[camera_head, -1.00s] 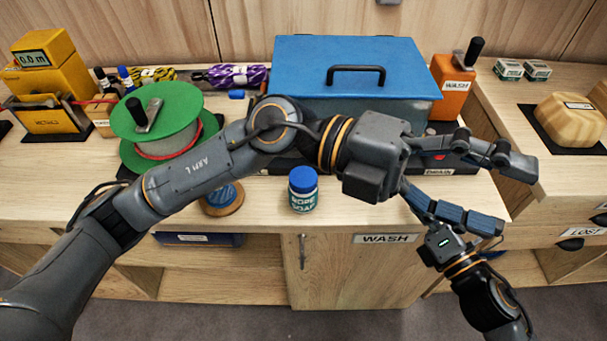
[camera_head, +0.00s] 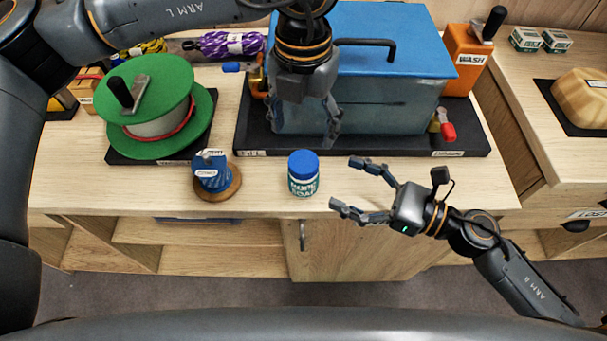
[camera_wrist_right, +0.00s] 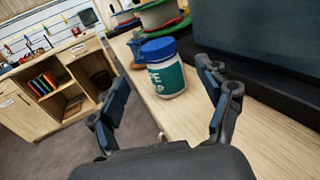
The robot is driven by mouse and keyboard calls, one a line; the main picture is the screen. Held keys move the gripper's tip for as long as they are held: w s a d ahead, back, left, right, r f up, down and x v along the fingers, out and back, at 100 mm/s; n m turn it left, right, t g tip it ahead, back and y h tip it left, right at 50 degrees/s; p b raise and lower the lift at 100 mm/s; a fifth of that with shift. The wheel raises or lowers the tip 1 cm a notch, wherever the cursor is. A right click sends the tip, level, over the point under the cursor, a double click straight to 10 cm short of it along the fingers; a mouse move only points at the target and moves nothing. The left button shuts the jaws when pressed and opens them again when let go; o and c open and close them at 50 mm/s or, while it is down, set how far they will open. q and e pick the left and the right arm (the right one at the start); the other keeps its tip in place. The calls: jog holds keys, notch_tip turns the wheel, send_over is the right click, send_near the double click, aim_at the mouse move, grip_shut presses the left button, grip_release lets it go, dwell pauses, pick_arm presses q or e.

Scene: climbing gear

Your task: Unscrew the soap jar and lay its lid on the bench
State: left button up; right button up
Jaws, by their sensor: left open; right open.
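The soap jar (camera_head: 303,183) stands upright near the front of the bench (camera_head: 262,180). Its blue lid (camera_head: 304,161) is on top, and its green label reads "ROPE SOAP". The right wrist view shows the jar (camera_wrist_right: 167,76) and lid (camera_wrist_right: 158,48) ahead, beyond the fingertips. My right gripper (camera_head: 346,184) is open, to the right of the jar, with its fingers pointing at it and nothing between them. My left gripper (camera_head: 331,135) is open and empty, higher up, in front of the blue-lidded wash tank, pointing down; its fingers partly overlap in the head view.
The wash tank (camera_head: 400,110) with a blue cover stands on a black tray (camera_head: 350,143) behind the jar. A wooden disc with a blue spool (camera_head: 212,174) and a green rope reel (camera_head: 150,80) are left of the jar. Bench in front of the tray is mostly clear.

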aim_at(317, 171)
jog(key=x, duration=0.8)
jog(key=shift+w+a, duration=0.1)
jog(key=shift+a, duration=0.25)
grip_shut()
